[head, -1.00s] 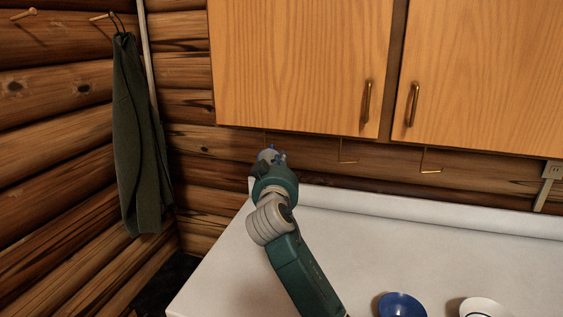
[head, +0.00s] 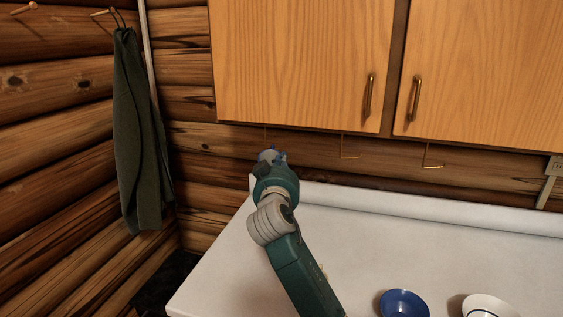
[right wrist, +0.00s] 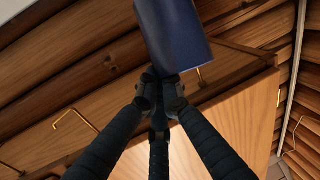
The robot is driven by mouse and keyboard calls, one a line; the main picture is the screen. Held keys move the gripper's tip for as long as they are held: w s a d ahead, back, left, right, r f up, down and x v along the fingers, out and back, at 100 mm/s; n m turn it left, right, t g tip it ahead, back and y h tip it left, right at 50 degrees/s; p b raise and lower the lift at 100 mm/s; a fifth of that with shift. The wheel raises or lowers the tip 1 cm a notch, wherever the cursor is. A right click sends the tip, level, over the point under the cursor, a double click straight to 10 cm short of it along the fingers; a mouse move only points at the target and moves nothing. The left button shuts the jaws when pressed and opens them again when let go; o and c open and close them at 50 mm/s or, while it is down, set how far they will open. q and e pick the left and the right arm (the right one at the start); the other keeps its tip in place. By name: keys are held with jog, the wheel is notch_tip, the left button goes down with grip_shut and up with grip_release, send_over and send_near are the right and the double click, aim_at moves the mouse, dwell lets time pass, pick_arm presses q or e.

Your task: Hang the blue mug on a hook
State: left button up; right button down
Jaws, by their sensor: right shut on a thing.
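My right gripper (head: 272,160) is raised over the back left of the counter, below the left cabinet's underside. In the right wrist view its fingers (right wrist: 159,95) are shut on the blue mug (right wrist: 172,38), which is cut off by the top edge. In the head view the gripper hides nearly all of the mug; only small blue bits show. Brass hooks hang under the cabinets: a middle one (head: 350,156) and a right one (head: 433,165) are empty. Near the gripper, only a thin stem of another hook (head: 265,132) shows. In the wrist view a hook (right wrist: 240,47) passes close beside the mug; contact is unclear. My left gripper is out of view.
Wooden cabinets (head: 300,60) hang low over the white counter (head: 380,235). A blue bowl (head: 404,303) and a white bowl (head: 488,306) stand at the front right. A dark green cloth (head: 140,140) hangs on a left-wall peg. The counter's middle is clear.

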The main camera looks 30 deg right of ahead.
jog(key=shift+f, duration=0.15)
jog(key=c, duration=1.9)
grip_release()
jog(key=shift+o, duration=0.2)
jog(key=shift+s, duration=0.1)
